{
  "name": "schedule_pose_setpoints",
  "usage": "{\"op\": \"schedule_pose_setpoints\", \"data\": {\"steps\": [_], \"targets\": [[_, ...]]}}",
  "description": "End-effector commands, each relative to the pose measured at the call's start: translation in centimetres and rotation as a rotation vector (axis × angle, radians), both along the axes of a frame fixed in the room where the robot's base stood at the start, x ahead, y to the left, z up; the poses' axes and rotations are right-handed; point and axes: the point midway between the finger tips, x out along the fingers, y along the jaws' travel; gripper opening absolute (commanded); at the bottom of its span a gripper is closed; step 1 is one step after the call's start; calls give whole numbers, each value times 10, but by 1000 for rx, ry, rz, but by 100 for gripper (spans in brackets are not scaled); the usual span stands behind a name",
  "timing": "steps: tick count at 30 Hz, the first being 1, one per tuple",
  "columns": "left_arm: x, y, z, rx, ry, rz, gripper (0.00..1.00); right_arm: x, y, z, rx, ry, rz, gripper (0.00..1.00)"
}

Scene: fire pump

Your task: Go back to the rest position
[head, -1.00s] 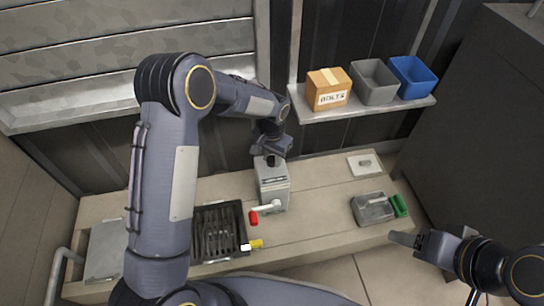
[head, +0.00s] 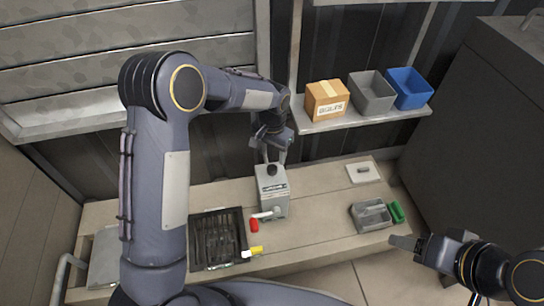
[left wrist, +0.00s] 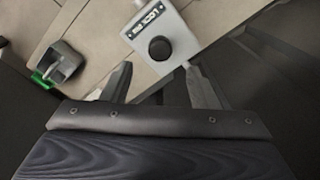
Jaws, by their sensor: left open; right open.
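My left gripper (head: 273,156) is open and empty, just above and behind the grey pump box with a black knob on top (head: 272,190). In the left wrist view its two fingers (left wrist: 158,84) stand apart, and the black knob (left wrist: 160,48) lies beyond them, not between them. The box has a lever with a red grip (head: 254,225) on its front. My right gripper (head: 405,243) is at the lower right, off the bench's front edge, with nothing seen in it.
A grey tray (head: 372,216) and a green item (head: 397,212) lie right. A shelf (head: 375,118) holds a carton (head: 327,101), a grey bin (head: 372,92) and a blue bin (head: 409,88).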

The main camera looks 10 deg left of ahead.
Motion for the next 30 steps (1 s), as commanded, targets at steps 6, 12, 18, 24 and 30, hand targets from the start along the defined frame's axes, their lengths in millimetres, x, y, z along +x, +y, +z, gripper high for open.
{"op": "schedule_pose_setpoints", "data": {"steps": [6,12,18,24,30], "targets": [[0,0,12,0,1,-1,54,0,0,4,0,0,0,58],[0,0,12,0,0,0,54,0,0,4,0,0,0,58],[0,0,12,0,0,0,54,0,0,4,0,0,0,58],[-7,12,32,-27,-17,31,54,0,0,4,0,0,0,58],[-51,55,99,-133,-76,149,54,0,0,4,0,0,0,58]]}}
